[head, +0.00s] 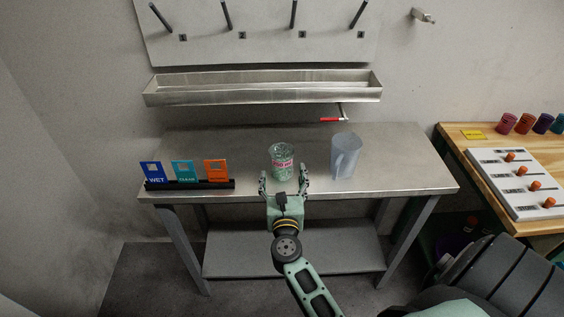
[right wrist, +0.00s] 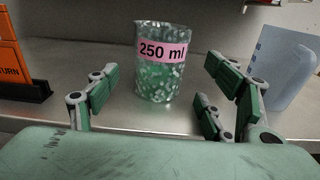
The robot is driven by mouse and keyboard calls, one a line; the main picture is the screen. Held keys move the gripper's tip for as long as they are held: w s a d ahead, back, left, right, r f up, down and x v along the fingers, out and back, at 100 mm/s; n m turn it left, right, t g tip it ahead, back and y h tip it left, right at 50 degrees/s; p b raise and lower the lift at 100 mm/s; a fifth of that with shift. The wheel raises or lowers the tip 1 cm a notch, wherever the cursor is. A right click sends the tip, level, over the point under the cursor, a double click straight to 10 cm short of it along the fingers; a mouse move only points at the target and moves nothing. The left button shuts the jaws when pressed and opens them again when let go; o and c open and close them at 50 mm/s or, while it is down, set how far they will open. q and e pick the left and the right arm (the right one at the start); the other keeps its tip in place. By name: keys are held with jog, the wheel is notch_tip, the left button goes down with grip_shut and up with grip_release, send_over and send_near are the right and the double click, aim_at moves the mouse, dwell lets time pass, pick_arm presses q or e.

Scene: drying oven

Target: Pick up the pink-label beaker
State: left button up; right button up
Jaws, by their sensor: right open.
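In the right wrist view the beaker (right wrist: 162,75) shows a pink band reading "250 ml" and a speckled pale pattern. My right gripper (head: 284,185) is open in front of it, with its fingers to the left and right of the beaker's near side. In the right wrist view the fingers (right wrist: 165,98) are spread, and the beaker stands upright beyond them, not gripped. My left gripper is not in view.
A clear pitcher (head: 345,157) stands close to the right of the beaker. A rack with blue, teal and orange signs (head: 189,184) is at the table's left. A metal trough (head: 262,91) hangs above the back. A wooden bench (head: 500,140) is at the right.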

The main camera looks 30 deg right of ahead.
aim_at(282, 156)
jog(key=shift+w+d, duration=0.25)
jog(key=shift+w, duration=0.2)
jog(key=shift+x, duration=2.6)
jog(key=shift+s+a, duration=0.1)
jog(key=shift+c, duration=0.5)
jog(key=c, duration=1.3)
